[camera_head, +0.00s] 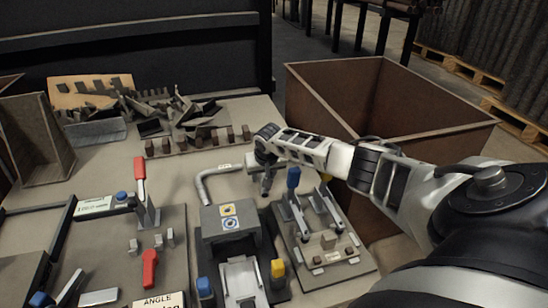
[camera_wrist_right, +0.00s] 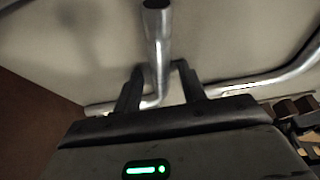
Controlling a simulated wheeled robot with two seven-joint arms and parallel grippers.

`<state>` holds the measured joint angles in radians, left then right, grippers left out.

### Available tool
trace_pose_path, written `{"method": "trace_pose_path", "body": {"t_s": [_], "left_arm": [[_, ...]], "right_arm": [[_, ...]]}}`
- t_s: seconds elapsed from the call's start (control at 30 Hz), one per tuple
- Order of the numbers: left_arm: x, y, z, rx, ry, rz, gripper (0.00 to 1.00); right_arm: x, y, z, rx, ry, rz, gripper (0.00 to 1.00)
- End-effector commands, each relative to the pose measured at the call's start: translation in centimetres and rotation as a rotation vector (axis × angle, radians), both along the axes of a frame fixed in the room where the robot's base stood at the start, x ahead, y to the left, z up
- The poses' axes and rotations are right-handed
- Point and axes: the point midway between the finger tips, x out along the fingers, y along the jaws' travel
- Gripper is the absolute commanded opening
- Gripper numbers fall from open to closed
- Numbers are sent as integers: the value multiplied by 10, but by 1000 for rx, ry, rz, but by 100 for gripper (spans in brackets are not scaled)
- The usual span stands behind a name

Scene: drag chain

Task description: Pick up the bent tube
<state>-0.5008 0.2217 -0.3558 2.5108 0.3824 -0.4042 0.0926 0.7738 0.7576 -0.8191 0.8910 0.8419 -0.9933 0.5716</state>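The bent grey tube (camera_head: 213,175) lies on the table behind the grey fixture block, its curved end to the left. My right gripper (camera_head: 266,181) is low over its right end in the head view, and its fingers are small there. In the right wrist view my right gripper (camera_wrist_right: 159,68) has its two dark fingers apart, with an upright-looking tube section (camera_wrist_right: 158,40) between them and small gaps visible. Tube also runs off to the right (camera_wrist_right: 280,76) and bends away; the fingers hide how the sections join. My left gripper is not in view.
A large brown bin (camera_head: 385,105) stands right of the table, under my right arm. Fixtures with blue levers (camera_head: 293,178) and a grey block (camera_head: 230,218) stand near the gripper. A row of small brown blocks (camera_head: 198,139) and piled metal parts (camera_head: 150,108) lie behind.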

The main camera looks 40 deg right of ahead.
Motion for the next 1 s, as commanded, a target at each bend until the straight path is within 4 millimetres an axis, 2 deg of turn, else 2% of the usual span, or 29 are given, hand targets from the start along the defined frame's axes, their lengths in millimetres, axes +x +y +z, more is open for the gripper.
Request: {"method": "trace_pose_path", "body": {"t_s": [0.03, 0.1, 0.13, 0.6, 0.67, 0.77, 1.0], "left_arm": [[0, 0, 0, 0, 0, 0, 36], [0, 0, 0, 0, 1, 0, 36], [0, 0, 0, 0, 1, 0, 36], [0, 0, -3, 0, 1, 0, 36], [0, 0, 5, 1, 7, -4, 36], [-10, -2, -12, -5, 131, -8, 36], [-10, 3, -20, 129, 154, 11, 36]], "right_arm": [[0, 0, 0, 0, 0, 0, 25], [0, 0, 0, 0, 0, 1, 6], [0, 0, 0, 0, 0, 1, 0], [1, 0, 3, -2, -2, 3, 0], [0, 0, 14, 0, -1, 2, 0], [1, 0, 34, -1, -3, 3, 0], [1, 0, 82, 0, -2, 1, 0]]}}
